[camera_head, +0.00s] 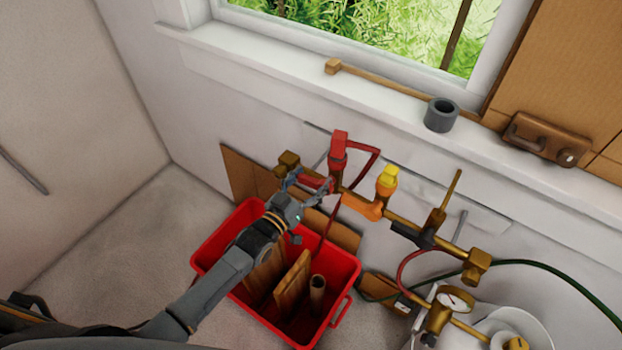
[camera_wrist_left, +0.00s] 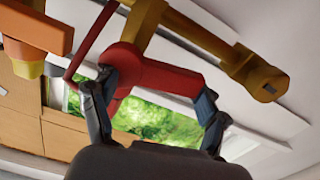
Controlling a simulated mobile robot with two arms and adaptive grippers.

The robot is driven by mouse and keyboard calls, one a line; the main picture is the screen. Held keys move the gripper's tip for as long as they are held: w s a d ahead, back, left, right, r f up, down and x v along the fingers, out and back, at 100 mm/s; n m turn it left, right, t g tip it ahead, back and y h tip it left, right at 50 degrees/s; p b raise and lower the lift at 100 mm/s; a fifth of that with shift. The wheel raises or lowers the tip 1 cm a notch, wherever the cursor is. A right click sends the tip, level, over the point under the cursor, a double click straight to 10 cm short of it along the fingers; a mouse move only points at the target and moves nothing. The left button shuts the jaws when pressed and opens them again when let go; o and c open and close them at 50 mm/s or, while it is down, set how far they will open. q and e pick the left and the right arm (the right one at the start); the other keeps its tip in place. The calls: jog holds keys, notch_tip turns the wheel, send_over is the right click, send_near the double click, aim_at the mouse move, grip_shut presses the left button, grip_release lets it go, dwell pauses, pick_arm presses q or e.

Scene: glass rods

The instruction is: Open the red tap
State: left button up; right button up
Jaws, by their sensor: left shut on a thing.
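The red tap (camera_head: 338,150) sits on the brass pipe manifold (camera_head: 350,197) along the wall under the window. Its red lever also shows in the left wrist view (camera_wrist_left: 160,75), crossing between the two fingers. My left gripper (camera_head: 309,183) reaches up from the lower left and is shut on the red lever. In the left wrist view my left gripper (camera_wrist_left: 155,92) has one dark finger on each side of the lever. The fingers partly hide the lever in the head view. My right gripper is not in view.
An orange and yellow tap (camera_head: 364,207) sits just right of the red one. A red crate (camera_head: 340,264) with wooden pieces stands below my left arm. A pressure gauge (camera_head: 455,300) and green hose (camera_head: 545,266) are at the lower right. A grey ring (camera_head: 440,115) stands on the sill.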

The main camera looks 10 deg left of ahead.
aim_at(314, 188)
pick_arm(q)
jog(key=f+n+b, duration=0.1)
jog(key=n, duration=0.3)
jog(key=shift+d+f+b, duration=0.1)
jog(key=shift+f+b, duration=0.3)
jog(key=n, duration=0.1)
jog(key=n+b, duration=0.1)
jog(key=f+n, duration=0.1)
jog(key=n, duration=0.1)
jog(key=shift+s+d+f+b, duration=0.1)
jog(key=shift+s+d+b, duration=0.05)
jog(key=shift+d+b, duration=0.2)
jog(key=n+b, duration=0.1)
jog(key=n, duration=0.1)
jog(key=d+n+b, duration=0.1)
jog(key=n, duration=0.2)
jog(key=s+d+f+n+b, duration=0.1)
jog(key=n, duration=0.1)
jog(key=shift+f+n, duration=0.1)
jog(key=shift+n, duration=0.3)
jog(key=o, duration=1.7)
